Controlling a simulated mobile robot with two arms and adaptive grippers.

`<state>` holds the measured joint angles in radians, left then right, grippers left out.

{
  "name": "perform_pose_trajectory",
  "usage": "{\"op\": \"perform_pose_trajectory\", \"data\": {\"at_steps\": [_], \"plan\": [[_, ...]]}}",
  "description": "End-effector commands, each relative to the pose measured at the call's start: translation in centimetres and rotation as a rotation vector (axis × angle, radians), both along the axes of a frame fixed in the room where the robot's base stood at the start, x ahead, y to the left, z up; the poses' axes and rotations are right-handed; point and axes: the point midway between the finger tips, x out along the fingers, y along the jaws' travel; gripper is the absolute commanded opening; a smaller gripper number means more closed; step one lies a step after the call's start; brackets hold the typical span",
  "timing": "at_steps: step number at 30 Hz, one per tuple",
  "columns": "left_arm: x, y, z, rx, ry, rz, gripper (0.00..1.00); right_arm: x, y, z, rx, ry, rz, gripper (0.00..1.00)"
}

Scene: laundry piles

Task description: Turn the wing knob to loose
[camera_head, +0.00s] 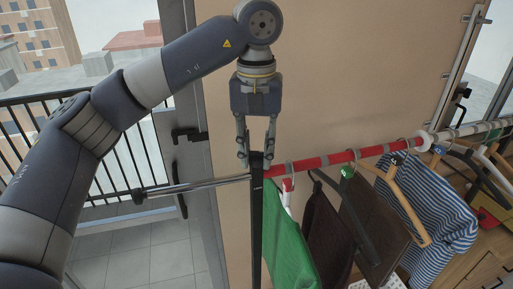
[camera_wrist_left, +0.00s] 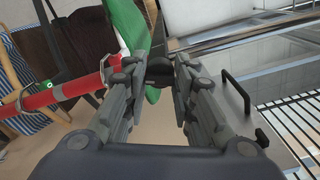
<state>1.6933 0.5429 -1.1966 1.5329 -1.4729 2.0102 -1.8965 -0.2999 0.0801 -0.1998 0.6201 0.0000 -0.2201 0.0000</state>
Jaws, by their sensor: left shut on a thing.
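My left gripper (camera_head: 257,155) points down onto the top of a black upright post (camera_head: 257,220), where the rail meets it. Its two fingers stand either side of the dark wing knob at the post top. The left wrist view shows the wing knob (camera_wrist_left: 160,72) as a small dark shape between the fingertips (camera_wrist_left: 166,80), partly hidden by them. The fingers are shut on it. Whether it is tight or loose cannot be seen. My right gripper is in neither view.
A red rail with grey bands (camera_head: 325,160) runs right from the post, with a green cloth (camera_head: 288,240), dark garments and a striped shirt (camera_head: 425,220) on hangers. A bare metal bar (camera_head: 195,186) sticks out left. A balcony railing (camera_head: 120,150) stands behind at left.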

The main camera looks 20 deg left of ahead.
Motion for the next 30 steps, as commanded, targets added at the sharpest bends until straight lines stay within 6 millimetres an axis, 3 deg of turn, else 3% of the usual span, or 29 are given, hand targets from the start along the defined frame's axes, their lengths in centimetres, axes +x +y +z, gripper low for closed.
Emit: {"op": "perform_pose_trajectory", "data": {"at_steps": [9,26,27,30], "plan": [[0.02,0.00,0.04,-0.001,-0.001,-0.129,0.01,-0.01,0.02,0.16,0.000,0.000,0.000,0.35],[0.01,-0.01,0.04,-0.001,-0.001,-0.160,0.01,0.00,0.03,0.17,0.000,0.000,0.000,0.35],[0.01,-0.01,0.03,-0.001,-0.001,-0.159,0.29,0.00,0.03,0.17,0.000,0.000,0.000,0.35],[0.01,-0.01,0.03,-0.001,-0.001,-0.159,0.46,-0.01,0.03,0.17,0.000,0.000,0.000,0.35]]}}
